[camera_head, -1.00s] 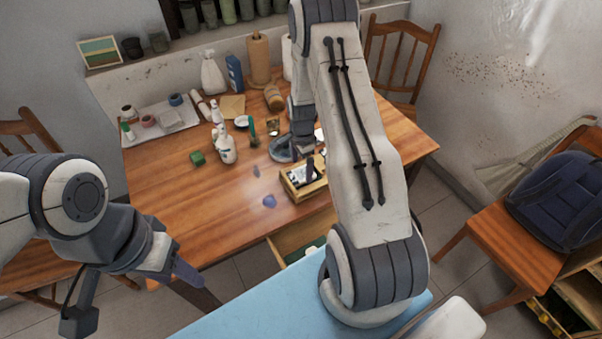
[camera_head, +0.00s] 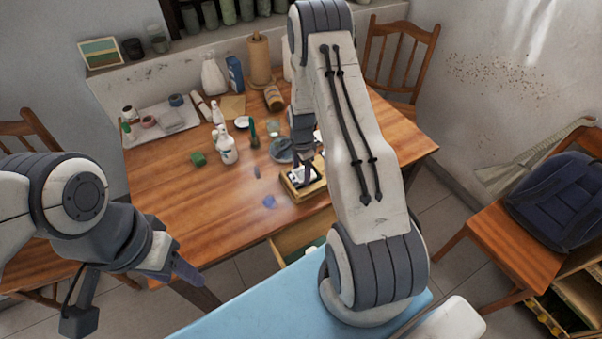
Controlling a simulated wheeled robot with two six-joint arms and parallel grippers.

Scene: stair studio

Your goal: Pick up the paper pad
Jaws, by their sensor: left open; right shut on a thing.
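My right gripper (camera_head: 303,158) reaches down over a small wooden box (camera_head: 308,192) near the table's front edge. It is shut on a pale thing (camera_head: 297,176) at the box, largely hidden by the fingers. I cannot tell whether this is the paper pad, and no other pad is clearly recognisable. My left gripper (camera_head: 135,297) is open and empty at lower left, apart from the table.
The wooden table (camera_head: 190,225) has free room at its left front. An open drawer (camera_head: 296,238) juts out below the box. A white spray bottle (camera_head: 228,150), a green block (camera_head: 198,159) and a grey bowl (camera_head: 281,150) stand behind the box.

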